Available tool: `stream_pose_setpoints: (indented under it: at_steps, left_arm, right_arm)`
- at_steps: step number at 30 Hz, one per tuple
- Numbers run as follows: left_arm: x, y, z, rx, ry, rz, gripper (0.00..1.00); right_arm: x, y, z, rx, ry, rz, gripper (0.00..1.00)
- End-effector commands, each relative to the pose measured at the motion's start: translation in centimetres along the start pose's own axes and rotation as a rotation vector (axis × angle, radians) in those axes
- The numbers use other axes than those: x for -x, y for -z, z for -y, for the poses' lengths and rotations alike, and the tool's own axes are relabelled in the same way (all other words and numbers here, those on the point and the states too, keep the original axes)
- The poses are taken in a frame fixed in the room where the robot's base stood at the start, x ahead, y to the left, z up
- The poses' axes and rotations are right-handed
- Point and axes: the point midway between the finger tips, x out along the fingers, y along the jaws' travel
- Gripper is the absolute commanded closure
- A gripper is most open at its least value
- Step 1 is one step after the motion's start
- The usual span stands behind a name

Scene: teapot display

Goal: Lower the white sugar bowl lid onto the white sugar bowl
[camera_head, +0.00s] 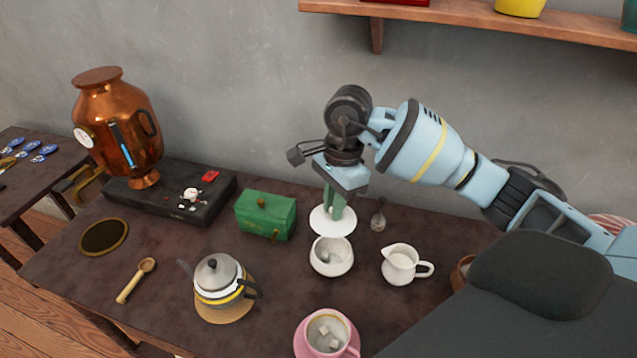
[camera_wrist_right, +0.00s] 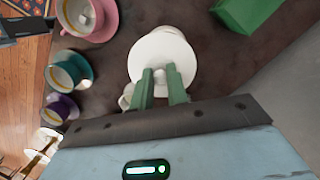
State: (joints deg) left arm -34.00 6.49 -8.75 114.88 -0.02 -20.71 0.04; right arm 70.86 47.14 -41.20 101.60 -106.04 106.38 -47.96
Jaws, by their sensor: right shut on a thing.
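The white sugar bowl lid (camera_head: 333,222) is a round white disc held by my right gripper (camera_head: 335,205), whose green fingers are shut on it. In the head view the lid is just above and slightly behind the white sugar bowl (camera_head: 331,261), whose open mouth shows in front of it with something grey inside. In the right wrist view the lid (camera_wrist_right: 162,62) covers most of the bowl (camera_wrist_right: 172,31), and the right gripper (camera_wrist_right: 165,75) points at it. I cannot tell whether lid and rim touch. My left gripper is not in view.
A green box (camera_head: 266,215) is at left. A pink cup (camera_head: 329,332) and a teapot (camera_head: 219,280) stand in front. A shelf (camera_head: 480,22) hangs above.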

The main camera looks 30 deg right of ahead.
Motion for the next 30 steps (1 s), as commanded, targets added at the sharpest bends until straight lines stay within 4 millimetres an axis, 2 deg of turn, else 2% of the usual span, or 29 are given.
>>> stream_pose_setpoints:
  at_steps: [1, 3, 14, 30]
  left_arm:
    - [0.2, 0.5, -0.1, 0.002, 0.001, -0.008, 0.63]
    - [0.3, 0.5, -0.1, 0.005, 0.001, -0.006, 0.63]
    - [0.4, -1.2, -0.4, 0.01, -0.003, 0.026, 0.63]
    - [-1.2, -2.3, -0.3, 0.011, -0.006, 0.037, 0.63]
  right_arm:
    - [0.6, 0.2, 0.0, -0.03, 0.007, 0.001, 1.0]
    - [0.7, 0.3, 0.0, -0.056, 0.008, 0.002, 1.0]
    - [-0.1, 0.5, 0.0, -0.064, 0.004, 0.003, 1.0]
    - [-4.2, 1.0, 0.1, -0.062, 0.003, 0.002, 1.0]
